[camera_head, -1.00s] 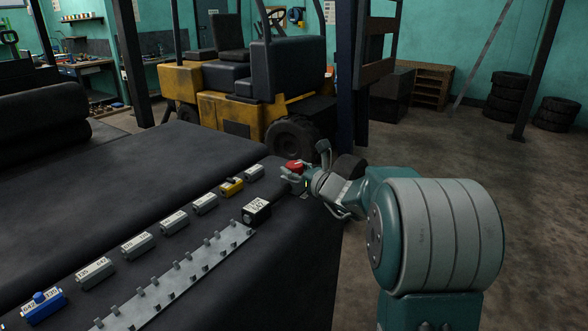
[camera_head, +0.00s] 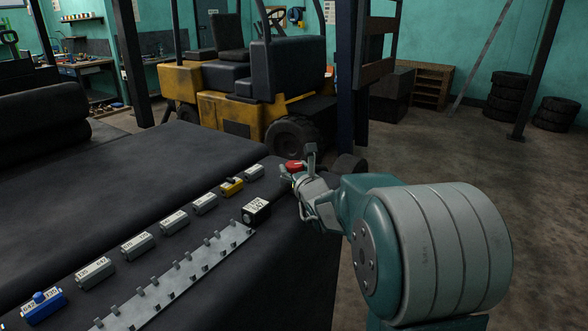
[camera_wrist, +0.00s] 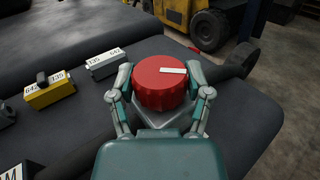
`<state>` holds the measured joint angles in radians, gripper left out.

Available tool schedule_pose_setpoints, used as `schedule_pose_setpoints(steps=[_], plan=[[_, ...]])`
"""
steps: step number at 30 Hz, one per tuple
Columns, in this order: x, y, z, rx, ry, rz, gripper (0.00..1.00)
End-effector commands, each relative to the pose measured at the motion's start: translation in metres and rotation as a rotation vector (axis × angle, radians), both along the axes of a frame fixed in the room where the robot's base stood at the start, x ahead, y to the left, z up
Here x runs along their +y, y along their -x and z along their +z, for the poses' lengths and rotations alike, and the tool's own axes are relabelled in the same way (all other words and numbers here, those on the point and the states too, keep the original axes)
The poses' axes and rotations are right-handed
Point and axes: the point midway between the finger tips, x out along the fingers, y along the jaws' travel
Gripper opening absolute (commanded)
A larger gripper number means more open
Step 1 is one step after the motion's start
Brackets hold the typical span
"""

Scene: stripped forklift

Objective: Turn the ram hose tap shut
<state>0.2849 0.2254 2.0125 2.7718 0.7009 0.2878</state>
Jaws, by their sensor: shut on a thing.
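The tap's red round knob (camera_wrist: 160,88) fills the middle of the wrist view, with a white mark on its top pointing right. My gripper (camera_wrist: 160,92) is shut on it, one finger on each side. In the head view the red knob (camera_head: 294,166) shows at the right end of the dark bench, partly hidden by my gripper (camera_head: 300,180). The tap's body below the knob is mostly hidden.
A yellow block (camera_head: 232,187) and several grey labelled blocks (camera_head: 205,204) line the dark bench (camera_head: 120,190). A black-and-white box (camera_head: 256,211) stands near a pegged metal strip (camera_head: 180,280). A yellow forklift (camera_head: 240,95) is behind; floor at right is open.

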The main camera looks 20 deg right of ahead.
Motion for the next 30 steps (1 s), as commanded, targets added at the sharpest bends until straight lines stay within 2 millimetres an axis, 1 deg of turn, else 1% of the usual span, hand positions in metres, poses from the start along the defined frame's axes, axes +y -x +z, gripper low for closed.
schedule_pose_setpoints(steps=[10,11,12,13,26,29,30], plan=[[0.000,0.000,-0.001,0.002,0.000,0.000,0.16],[0.000,0.000,-0.001,0.002,0.000,0.000,0.73],[0.000,0.000,-0.001,0.002,0.000,0.000,0.91],[0.000,0.000,-0.001,0.001,0.000,0.000,0.99],[0.000,0.001,0.000,0.000,0.000,-0.001,0.99],[0.000,0.008,0.000,0.000,0.000,-0.001,0.99],[0.001,0.013,0.001,-0.001,0.001,-0.001,0.99]])
